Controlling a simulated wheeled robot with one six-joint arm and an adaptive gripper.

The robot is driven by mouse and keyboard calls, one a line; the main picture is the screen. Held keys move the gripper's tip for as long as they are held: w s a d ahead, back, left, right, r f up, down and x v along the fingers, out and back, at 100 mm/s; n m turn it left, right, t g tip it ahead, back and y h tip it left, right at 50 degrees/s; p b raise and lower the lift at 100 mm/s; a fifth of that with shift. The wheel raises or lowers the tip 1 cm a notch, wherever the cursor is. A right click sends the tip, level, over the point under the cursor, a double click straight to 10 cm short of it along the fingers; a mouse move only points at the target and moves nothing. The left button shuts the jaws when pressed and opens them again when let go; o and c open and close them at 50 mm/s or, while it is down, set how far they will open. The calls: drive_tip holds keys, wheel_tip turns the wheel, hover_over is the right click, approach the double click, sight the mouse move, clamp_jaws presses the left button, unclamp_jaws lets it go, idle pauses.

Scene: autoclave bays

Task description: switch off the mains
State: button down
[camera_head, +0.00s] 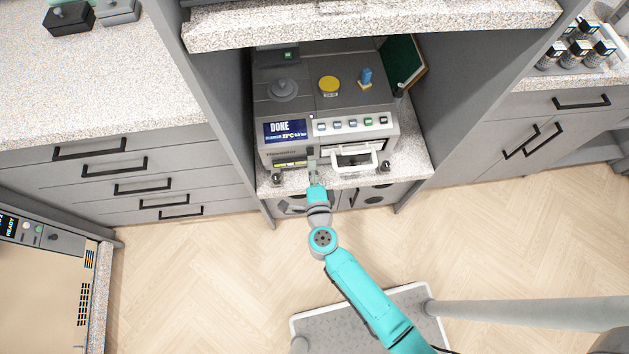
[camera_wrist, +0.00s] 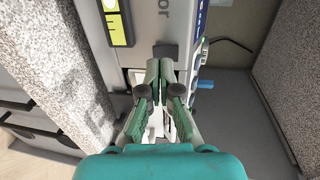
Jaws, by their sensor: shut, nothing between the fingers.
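No switch is clearly marked as mains. My gripper (camera_head: 312,160) is at the autoclave's lower front, left of the handle. In the wrist view my gripper (camera_wrist: 159,72) is shut and empty, close to the front panel (camera_wrist: 155,30); contact is unclear.
A yellow cap (camera_head: 329,86) and a blue part (camera_head: 366,76) are on the autoclave's top. A green board (camera_head: 400,62) leans at the right. Bay walls and an overhead shelf (camera_head: 370,22) enclose it. Black-capped bottles (camera_head: 580,50) stand far right. Floor in front is mostly clear.

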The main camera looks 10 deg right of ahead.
sight(310, 154)
drive_tip(key=shift+w+d+f, duration=0.1)
drive_tip(key=shift+w, duration=0.55)
drive_tip(key=shift+w+d+f, duration=0.1)
drive_tip(key=shift+w, duration=0.55)
drive_tip(key=shift+w+f, duration=0.15)
drive_tip(key=shift+w, duration=0.1)
